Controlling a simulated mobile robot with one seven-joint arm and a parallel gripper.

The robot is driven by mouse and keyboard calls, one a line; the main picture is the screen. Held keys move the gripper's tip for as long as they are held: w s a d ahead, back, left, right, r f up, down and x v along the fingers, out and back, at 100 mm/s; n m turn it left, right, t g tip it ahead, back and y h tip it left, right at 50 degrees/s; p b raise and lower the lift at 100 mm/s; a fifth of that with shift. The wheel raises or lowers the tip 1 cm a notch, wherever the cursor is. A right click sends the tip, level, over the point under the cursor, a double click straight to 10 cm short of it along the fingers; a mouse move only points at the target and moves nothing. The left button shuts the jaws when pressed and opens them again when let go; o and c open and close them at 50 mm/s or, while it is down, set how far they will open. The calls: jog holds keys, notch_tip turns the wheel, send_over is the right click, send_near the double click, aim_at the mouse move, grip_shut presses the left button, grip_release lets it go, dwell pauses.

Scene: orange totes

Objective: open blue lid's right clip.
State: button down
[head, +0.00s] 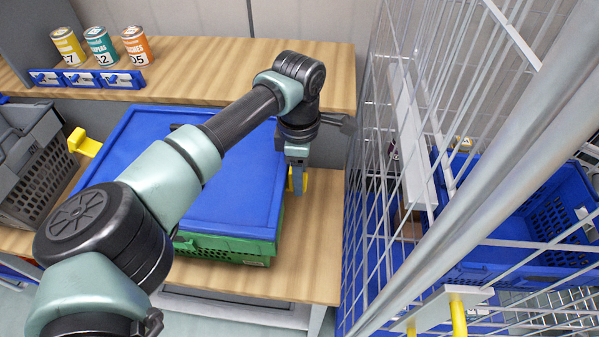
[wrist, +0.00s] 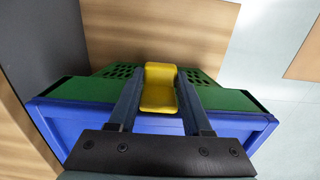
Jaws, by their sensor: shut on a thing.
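The blue lid (head: 225,165) covers a green crate (head: 225,247) on the wooden table. It also shows in the wrist view (wrist: 50,118), along with the green crate side (wrist: 232,99). The right clip is yellow (head: 305,181) and sits at the lid's right edge. In the wrist view the yellow clip (wrist: 159,88) lies between the two fingers. My gripper (wrist: 160,100) is shut on this clip, with a finger on each side. In the head view my gripper (head: 297,172) points down at the right edge, and my arm hides part of the lid. The left yellow clip (head: 85,143) sticks outward.
A grey crate (head: 35,165) stands at the left. A wire cage (head: 400,190) rises close on the right, with a blue tote (head: 520,215) behind its bars. Several cans, one teal (head: 101,46), stand on the back shelf. Bare table (head: 315,255) shows at the front right.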

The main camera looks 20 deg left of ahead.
jog(key=shift+h, duration=0.3)
jog(key=h, duration=0.1)
jog(key=t+h+b, duration=0.1)
jog(key=shift+d+r+h, duration=0.1)
jog(key=shift+d+h, duration=0.1)
jog(key=shift+h, duration=0.2)
jog(key=h+b, duration=0.2)
jog(key=b, duration=0.1)
jog(key=shift+w+d+r+t+h, duration=0.1)
jog(key=shift+w+t+h, duration=0.05)
jog(key=shift+t+h, duration=0.2)
jog(key=h+b, duration=0.1)
jog(key=b, duration=0.1)
jog(key=t+h+b, duration=0.1)
jog(key=h+b, duration=0.1)
jog(key=shift+d+r, duration=0.15)
jog(key=shift+r, duration=0.25)
jog(key=shift+r+h+b, duration=0.25)
jog(key=shift+h+b, duration=0.2)
jog(key=shift+b, duration=0.35)
jog(key=shift+r, duration=0.1)
jog(key=shift+c, duration=1.6)
grip_release()
